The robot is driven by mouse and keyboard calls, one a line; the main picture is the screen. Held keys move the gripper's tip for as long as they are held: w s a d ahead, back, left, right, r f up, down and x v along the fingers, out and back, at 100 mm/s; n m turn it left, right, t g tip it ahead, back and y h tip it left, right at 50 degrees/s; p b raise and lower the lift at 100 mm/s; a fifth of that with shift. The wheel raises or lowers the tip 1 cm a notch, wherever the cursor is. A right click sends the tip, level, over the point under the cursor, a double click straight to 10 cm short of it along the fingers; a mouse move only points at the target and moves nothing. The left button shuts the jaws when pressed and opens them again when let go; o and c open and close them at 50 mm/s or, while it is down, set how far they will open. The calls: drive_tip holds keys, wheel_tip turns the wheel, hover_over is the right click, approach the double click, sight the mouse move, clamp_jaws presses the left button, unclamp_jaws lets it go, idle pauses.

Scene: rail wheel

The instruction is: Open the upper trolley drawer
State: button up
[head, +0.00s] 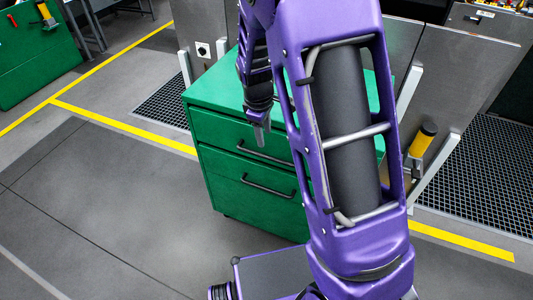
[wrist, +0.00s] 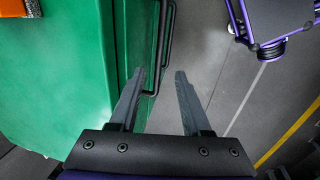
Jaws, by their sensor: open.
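The green trolley (head: 215,95) stands on the floor in the middle of the head view. Its upper drawer (head: 220,132) looks shut and has a dark bar handle (head: 262,152). The lower drawer (head: 228,182) also looks shut, with its own bar handle (head: 268,187). My gripper (head: 262,138) points down in front of the upper drawer, just above its handle. In the wrist view, my gripper (wrist: 158,76) is open and empty. The upper handle (wrist: 160,55) shows between and beyond the fingertips, nearer the left finger. I cannot tell whether it touches them. My arm hides the trolley's right part.
An orange object (wrist: 14,8) lies on the trolley top. Grey metal panels (head: 440,90) stand behind the trolley, with a yellow cylinder (head: 424,138) at the right. Another green cabinet (head: 38,60) stands at the far left. The floor (head: 110,200) left of the trolley is clear.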

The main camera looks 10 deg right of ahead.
sight(267, 156)
drive_tip(key=f, duration=0.3)
drive_tip(key=w+f+b, duration=0.1)
drive_tip(key=f, duration=0.2)
drive_tip(key=d+f, duration=0.1)
drive_tip(key=f, duration=0.3)
drive_tip(key=shift+w+d+f, duration=0.1)
drive_tip(key=shift+w, duration=0.25)
clamp_jaws()
idle(0.8)
